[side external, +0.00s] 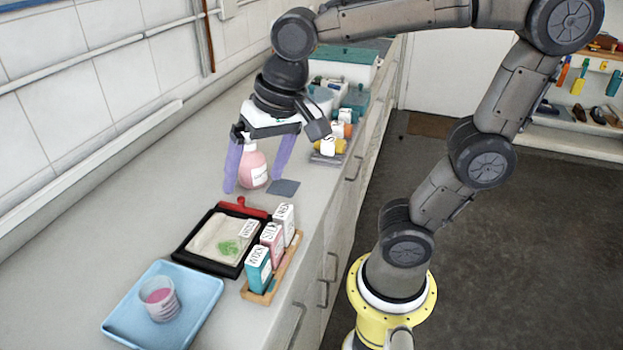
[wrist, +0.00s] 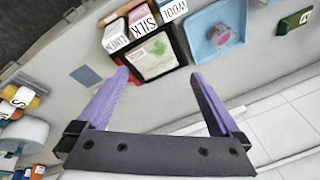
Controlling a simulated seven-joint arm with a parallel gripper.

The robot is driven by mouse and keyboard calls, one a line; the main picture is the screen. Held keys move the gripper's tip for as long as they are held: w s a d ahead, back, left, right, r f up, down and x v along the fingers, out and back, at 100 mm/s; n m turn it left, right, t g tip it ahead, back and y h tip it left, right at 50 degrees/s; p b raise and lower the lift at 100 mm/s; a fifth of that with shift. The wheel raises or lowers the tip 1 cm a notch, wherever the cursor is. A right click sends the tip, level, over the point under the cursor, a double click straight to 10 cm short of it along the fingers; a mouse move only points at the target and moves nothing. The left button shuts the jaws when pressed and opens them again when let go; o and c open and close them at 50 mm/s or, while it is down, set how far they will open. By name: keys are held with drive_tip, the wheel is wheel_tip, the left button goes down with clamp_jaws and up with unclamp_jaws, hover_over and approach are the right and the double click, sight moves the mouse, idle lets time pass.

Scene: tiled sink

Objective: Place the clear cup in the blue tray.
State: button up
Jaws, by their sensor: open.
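The clear cup (side external: 159,300) holds something pink and stands in the blue tray (side external: 201,318) at the near left of the counter. In the wrist view the cup (wrist: 219,34) is inside the blue tray (wrist: 238,13) at the top right. My gripper (side external: 254,180) is open and empty, up above the counter near the pink bottle. Its two purple fingers stand wide apart in the wrist view (wrist: 162,76). It is well away from the cup and touches nothing that I can see.
A black-rimmed tray (side external: 179,256) with a pale sheet and green mark lies beyond the blue tray. Labelled boxes (side external: 271,242) stand in a wooden rack beside it. A pink bottle (side external: 254,168) stands behind my fingers. Several containers crowd the far counter.

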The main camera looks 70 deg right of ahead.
drive_tip(key=s+d+f+n+t, duration=0.1)
drive_tip(key=s+d+f+n, duration=0.2)
drive_tip(key=s+n, duration=0.3)
drive_tip(key=shift+s+d+t+h, duration=0.35)
drive_tip(key=shift+s+d, duration=0.3)
drive_tip(key=shift+s, duration=0.3)
idle(0.4)
